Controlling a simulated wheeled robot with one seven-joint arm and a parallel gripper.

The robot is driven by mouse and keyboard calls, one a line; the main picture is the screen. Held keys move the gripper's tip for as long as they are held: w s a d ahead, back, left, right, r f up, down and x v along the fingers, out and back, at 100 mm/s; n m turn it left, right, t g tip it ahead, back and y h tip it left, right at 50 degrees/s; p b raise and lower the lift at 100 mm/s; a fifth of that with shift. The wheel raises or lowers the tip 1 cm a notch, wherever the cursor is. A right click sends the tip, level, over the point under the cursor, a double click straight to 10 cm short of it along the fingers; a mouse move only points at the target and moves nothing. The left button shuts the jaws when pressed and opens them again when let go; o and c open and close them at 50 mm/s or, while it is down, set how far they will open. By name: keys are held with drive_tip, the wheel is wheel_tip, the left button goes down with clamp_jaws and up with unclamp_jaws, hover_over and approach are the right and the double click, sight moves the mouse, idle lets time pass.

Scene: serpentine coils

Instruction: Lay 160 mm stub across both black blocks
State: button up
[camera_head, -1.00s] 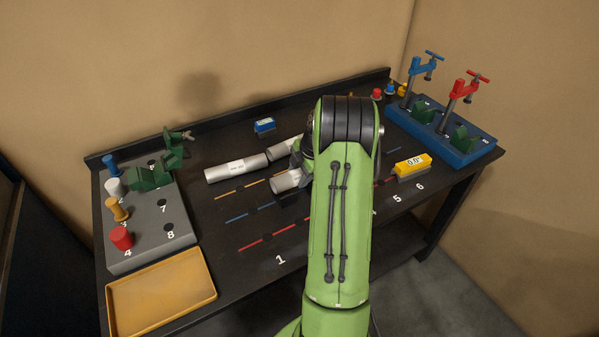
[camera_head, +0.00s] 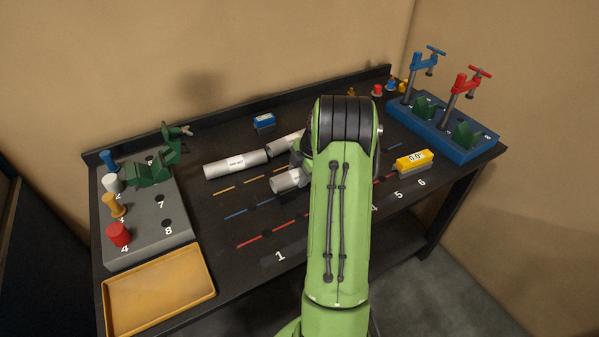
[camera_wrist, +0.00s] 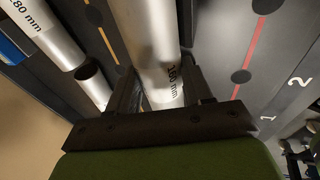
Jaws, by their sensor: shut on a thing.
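The 160 mm stub (camera_wrist: 152,45) is a pale metal cylinder with its label facing the wrist camera. My gripper (camera_wrist: 160,88) is shut on it, one dark finger on each side. In the head view the stub's left end (camera_head: 286,181) shows beside my arm, a little above the dark table with shadow under it. My arm hides the rest of the stub and most of the gripper there. I cannot make out the two black blocks clearly in either view.
Two other pale tubes (camera_head: 235,164) lie end to end behind the stub; one label in the wrist view reads 80 mm or 180 mm. A yellow level block (camera_head: 413,162) stands right, a blue clamp base (camera_head: 440,133) beyond it. A grey pegboard (camera_head: 150,235) and yellow tray (camera_head: 160,295) are left.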

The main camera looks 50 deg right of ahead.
drive_tip(key=o, duration=1.4)
drive_tip(key=shift+r, duration=0.1)
drive_tip(key=p+v, duration=0.2)
drive_tip(key=v, duration=1.3)
drive_tip(key=shift+s+r+p, duration=0.15)
drive_tip(key=shift+r+p, duration=0.15)
drive_tip(key=a+r+m, duration=0.3)
drive_tip(key=a+r, duration=0.1)
drive_tip(key=a, duration=0.6)
drive_tip(key=a+r+m, duration=0.2)
drive_tip(key=a+r, duration=0.2)
drive_tip(key=a, duration=0.5)
drive_tip(key=s+a+m, duration=0.3)
drive_tip(key=s+a, duration=0.2)
drive_tip(key=s+a+f+m+t, duration=0.1)
drive_tip(key=s+a+m, duration=0.2)
drive_tip(key=s+a, duration=0.1)
drive_tip(key=s+a+m, duration=0.3)
drive_tip(key=s+a, duration=0.2)
drive_tip(key=s, duration=0.1)
drive_tip(key=shift+a+f+m+t+h, duration=0.3)
drive_tip(key=shift+a+f+m+t, duration=0.05)
drive_tip(key=shift+f+m+t, duration=0.05)
